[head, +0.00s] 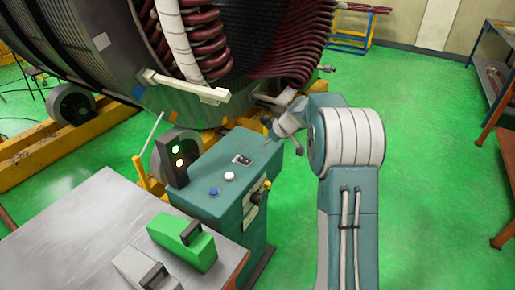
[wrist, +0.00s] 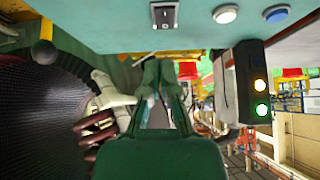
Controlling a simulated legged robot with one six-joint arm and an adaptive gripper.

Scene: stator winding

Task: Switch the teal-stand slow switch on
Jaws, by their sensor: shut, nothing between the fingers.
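The teal stand (head: 206,203) is beside the large stator. Its top carries a black rocker switch (head: 242,159) on a pale plate, a white button (head: 229,176) and a blue button (head: 213,191). No readable label shows which is the slow switch. My gripper (head: 268,127) is shut and empty, just beyond the stand's far end, apart from the rocker switch. In the wrist view, my gripper (wrist: 165,72) points towards the stand top (wrist: 110,30), with the rocker switch (wrist: 165,14) ahead of the fingertips. The rocker's on or off position is too small to tell.
A signal box (head: 170,160) with two lit lamps stands at the stand's left edge. A metal table (head: 85,215) with a green tape dispenser (head: 185,240) is at the front left. The stator (head: 120,60) rises behind. Green floor lies open to the right.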

